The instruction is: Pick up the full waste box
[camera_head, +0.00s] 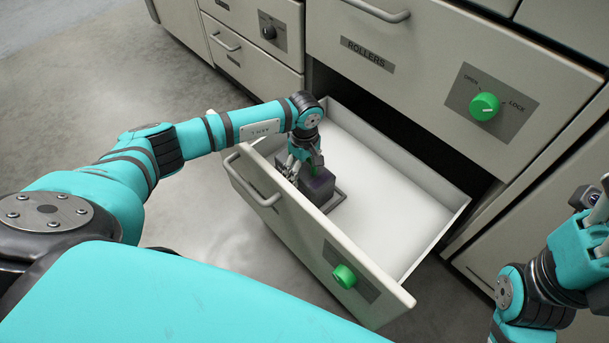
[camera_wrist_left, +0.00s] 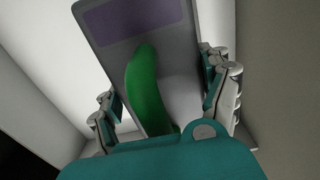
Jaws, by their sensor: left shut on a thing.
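The waste box (camera_head: 319,186) is a dark grey box with a purple patch on top, inside the open drawer near its front left end. A green thing shows at its top under my fingers. In the left wrist view the box (camera_wrist_left: 178,75) lies between my fingers, with a green curved piece (camera_wrist_left: 147,85) along its face. My left gripper (camera_head: 300,168) reaches down into the drawer and is shut on the box. Whether the box is lifted off the drawer floor I cannot tell. My right gripper (camera_head: 600,203) is only partly in view at the right edge; its fingertips are cut off.
The open drawer (camera_head: 395,206) has a white floor, mostly bare, and a green knob (camera_head: 344,276) on its front. A shut drawer labelled ROLLERS (camera_head: 420,55) with a green OPEN/LOCK knob (camera_head: 484,106) overhangs behind. Another shut drawer (camera_head: 245,50) stands at upper left.

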